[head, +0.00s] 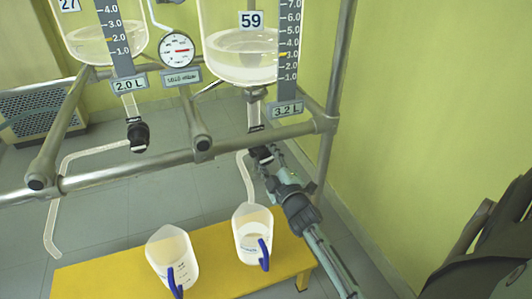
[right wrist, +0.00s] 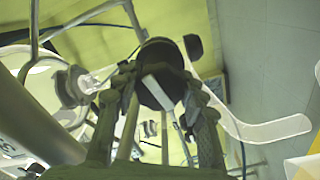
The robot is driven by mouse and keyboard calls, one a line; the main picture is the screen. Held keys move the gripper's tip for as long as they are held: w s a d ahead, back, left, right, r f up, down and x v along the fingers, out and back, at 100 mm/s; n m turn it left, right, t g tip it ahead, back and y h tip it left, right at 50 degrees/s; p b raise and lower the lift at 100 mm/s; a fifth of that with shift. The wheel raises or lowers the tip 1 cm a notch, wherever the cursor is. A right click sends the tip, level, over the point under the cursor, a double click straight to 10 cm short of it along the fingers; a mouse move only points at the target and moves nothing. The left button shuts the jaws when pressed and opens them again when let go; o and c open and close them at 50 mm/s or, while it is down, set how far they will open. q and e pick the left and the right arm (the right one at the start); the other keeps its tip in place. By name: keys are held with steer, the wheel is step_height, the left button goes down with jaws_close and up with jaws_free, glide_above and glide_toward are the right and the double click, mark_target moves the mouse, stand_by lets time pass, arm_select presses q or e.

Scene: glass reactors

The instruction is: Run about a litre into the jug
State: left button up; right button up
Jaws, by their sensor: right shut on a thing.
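Glass reactor 59 (head: 240,62) holds pale liquid, its surface near the 3 mark of the scale (head: 288,40) beside it. My right gripper (head: 268,165) is shut on the black drain valve (head: 259,153) below it. In the right wrist view the fingers (right wrist: 157,105) close around the valve's black body and light handle (right wrist: 160,88). A clear hose (head: 246,178) runs down from the valve to a jug (head: 252,222) with a blue handle and some whitish liquid inside. Whether liquid is flowing, I cannot tell. My left gripper is not in view.
Reactor 27 (head: 100,45) stands left with its own valve (head: 138,133) and hose (head: 62,175). A second jug (head: 170,248) is beside the first on a yellow bench (head: 100,278). A metal rail (head: 160,167) crosses in front of the reactors. A gauge (head: 177,49) hangs between them.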

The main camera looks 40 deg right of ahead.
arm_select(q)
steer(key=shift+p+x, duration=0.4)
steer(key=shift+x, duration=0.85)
arm_select(e)
steer(key=shift+m, duration=1.1)
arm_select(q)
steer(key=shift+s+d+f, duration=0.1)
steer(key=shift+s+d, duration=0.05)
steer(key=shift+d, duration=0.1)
arm_select(e)
steer(key=o, duration=1.2)
steer(key=shift+c, duration=0.2)
steer(key=shift+s, duration=0.1)
steer(key=v, duration=1.1)
steer(key=shift+s, duration=0.4)
